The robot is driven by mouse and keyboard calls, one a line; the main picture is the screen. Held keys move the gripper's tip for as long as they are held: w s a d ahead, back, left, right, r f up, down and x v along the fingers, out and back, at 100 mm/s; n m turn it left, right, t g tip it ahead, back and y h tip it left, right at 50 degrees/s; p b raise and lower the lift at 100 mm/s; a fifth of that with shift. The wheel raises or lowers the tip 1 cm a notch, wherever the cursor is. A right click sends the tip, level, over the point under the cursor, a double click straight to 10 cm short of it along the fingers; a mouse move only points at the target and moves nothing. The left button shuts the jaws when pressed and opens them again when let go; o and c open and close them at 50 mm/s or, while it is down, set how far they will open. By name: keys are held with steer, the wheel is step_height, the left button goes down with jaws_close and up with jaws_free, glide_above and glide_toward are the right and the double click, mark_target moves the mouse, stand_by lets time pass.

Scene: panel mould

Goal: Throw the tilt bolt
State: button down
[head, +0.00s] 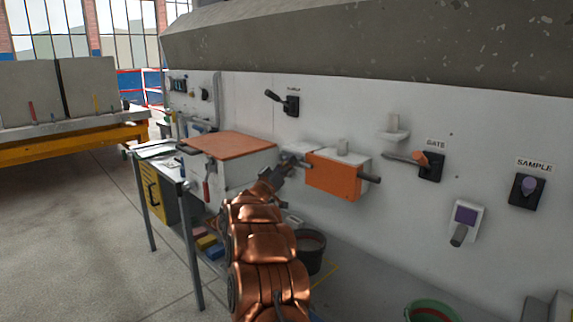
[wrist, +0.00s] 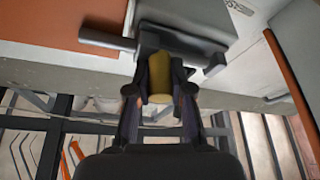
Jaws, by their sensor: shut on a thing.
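The tilt bolt (wrist: 105,38) is a grey bar in a dark grey housing, seen at the top of the wrist view. A yellow knob (wrist: 159,104) hangs from it toward me. My gripper (wrist: 160,82) is shut on this knob, one finger on each side. In the head view my gripper (head: 283,168) reaches the grey bolt fitting (head: 296,158) between the orange-topped box and the orange-fronted box. My arm and gripper hide most of the knob there.
The orange-topped box (head: 230,144) stands left and the orange-fronted box (head: 334,178) stands right of my gripper. A gate lever (head: 405,158), a sample switch (head: 527,188) and another lever (head: 275,97) are on the white panel. A dark bucket (head: 310,250) stands below.

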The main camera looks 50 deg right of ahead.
steer(key=shift+s+d, duration=0.1)
steer(key=shift+s, duration=0.1)
steer(key=c, duration=1)
jaws_free()
steer(key=shift+s, duration=0.1)
steer(key=shift+c, duration=0.2)
steer(key=shift+a+f, duration=0.1)
steer(key=shift+a, duration=0.3)
steer(key=v, duration=1.1)
steer(key=shift+a, duration=0.15)
